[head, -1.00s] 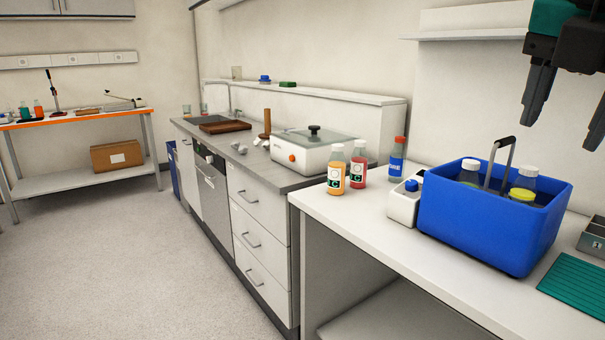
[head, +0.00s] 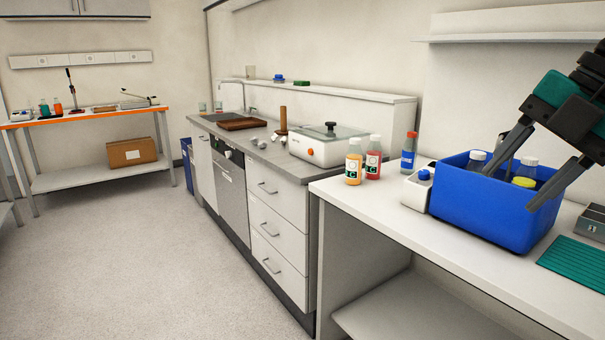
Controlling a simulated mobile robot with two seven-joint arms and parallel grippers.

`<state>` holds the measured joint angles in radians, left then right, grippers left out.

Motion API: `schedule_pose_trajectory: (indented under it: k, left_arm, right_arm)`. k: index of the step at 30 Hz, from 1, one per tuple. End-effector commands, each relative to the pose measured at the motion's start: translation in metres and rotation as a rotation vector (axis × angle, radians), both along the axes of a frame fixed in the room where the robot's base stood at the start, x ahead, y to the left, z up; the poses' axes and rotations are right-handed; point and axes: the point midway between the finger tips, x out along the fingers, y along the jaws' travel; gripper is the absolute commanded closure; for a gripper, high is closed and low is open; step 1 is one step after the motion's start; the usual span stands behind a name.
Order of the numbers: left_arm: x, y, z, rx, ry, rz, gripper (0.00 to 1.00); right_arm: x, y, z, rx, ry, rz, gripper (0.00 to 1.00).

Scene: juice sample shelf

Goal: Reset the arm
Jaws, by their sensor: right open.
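My right gripper (head: 525,172) reaches in from the upper right, tilted down and to the left. Its two fingers are spread apart with nothing between them. In the picture they overlap the blue crate (head: 470,210), one finger across its back part and one in front of its right side. I cannot tell whether they touch it. My left gripper is not in view.
An orange juice bottle (head: 354,163), a red juice bottle (head: 374,158) and a blue-labelled bottle (head: 409,152) stand on the white table (head: 385,218). A white box with a blue knob (head: 417,191) sits left of the crate. A green ribbed mat (head: 575,264) lies front right. A wall shelf (head: 510,39) is above.

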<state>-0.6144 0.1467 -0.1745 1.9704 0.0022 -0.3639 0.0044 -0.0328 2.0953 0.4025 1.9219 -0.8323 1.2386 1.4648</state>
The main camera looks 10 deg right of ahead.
Motion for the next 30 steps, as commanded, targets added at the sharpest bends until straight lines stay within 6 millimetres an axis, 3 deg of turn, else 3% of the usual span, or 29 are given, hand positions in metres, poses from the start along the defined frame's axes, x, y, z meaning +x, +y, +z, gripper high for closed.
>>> schedule_pose_trajectory:
  k: [8,14,18,25,30]
  left_arm:
    - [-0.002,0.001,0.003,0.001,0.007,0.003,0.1]
    - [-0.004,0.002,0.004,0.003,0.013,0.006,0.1]
    - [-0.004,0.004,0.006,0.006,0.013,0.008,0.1]
    - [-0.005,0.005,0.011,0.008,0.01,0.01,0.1]
    - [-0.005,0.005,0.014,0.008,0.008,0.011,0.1]
  right_arm:
    - [0.032,0.007,-0.067,0.592,-0.123,0.031,0.46]
    - [0.05,0.0,-0.119,0.935,-0.26,-0.134,0.46]
    - [0.057,-0.009,-0.167,1.104,-0.343,-0.336,0.46]
    - [0.043,-0.013,-0.269,1.236,-0.39,-0.765,0.46]
    - [0.01,0.01,-0.353,1.226,-0.316,-1.104,0.46]
